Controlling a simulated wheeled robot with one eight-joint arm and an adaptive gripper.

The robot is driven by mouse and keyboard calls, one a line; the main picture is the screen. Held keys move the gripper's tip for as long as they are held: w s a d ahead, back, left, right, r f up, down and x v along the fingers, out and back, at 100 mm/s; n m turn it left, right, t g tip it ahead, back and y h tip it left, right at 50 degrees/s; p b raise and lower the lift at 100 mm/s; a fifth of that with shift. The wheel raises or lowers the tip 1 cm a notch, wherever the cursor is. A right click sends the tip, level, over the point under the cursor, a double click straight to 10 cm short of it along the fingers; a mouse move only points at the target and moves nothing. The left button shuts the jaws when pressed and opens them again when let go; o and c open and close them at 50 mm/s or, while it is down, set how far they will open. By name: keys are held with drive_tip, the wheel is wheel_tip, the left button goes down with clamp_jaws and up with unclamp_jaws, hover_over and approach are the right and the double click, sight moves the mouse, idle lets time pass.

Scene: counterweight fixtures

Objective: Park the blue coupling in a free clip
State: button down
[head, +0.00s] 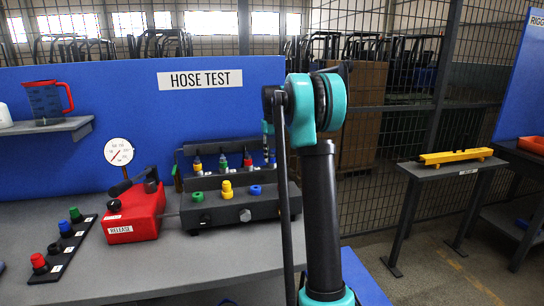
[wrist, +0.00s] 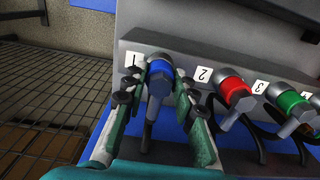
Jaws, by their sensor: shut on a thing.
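The blue coupling (wrist: 159,75) is in the wrist view, seated in the grey bar at label 1, with a dark hose hanging below it. My gripper (wrist: 156,88) is shut on it, one green finger on each side. In the head view the blue coupling (head: 272,161) shows at the right end of the upper row, close to my arm, and my gripper is mostly hidden. The red coupling (wrist: 232,90) and green coupling (wrist: 289,104) sit at labels 2 and 3. I cannot make out a free clip for certain.
A dark block (head: 241,207) with green, yellow and blue fittings stands before the row. A red pump (head: 134,213) with a gauge (head: 119,152) is left of it. A black strip (head: 61,250) with coloured caps lies further left. The front of the bench (head: 190,262) is clear.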

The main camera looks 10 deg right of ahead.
sight(272, 153)
drive_tip(key=shift+f, duration=0.15)
drive_tip(key=c, duration=1.1)
unclamp_jaws()
drive_tip(key=shift+c, duration=0.2)
drive_tip(key=shift+r, duration=5.05)
drive_tip(key=shift+s, duration=0.1)
